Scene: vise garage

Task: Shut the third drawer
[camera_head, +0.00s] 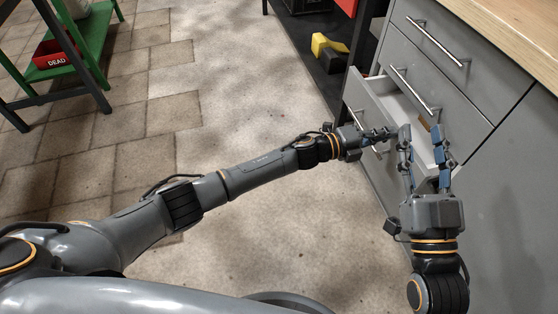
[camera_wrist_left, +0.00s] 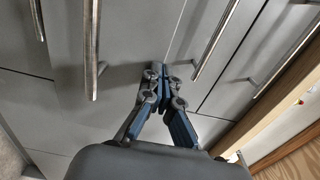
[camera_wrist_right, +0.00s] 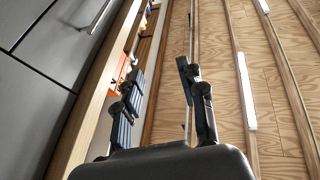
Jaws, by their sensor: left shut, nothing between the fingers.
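The third drawer (camera_head: 361,90) of the grey cabinet stands partly open below two closed drawers in the head view.
A wooden worktop (camera_head: 520,30) tops the cabinet, with bar handles (camera_head: 438,43) sticking out below. A yellow and black object (camera_head: 328,45) lies on a dark mat behind. A green stand (camera_head: 95,40) with a red box (camera_head: 50,55) is far left. The floor between is clear.

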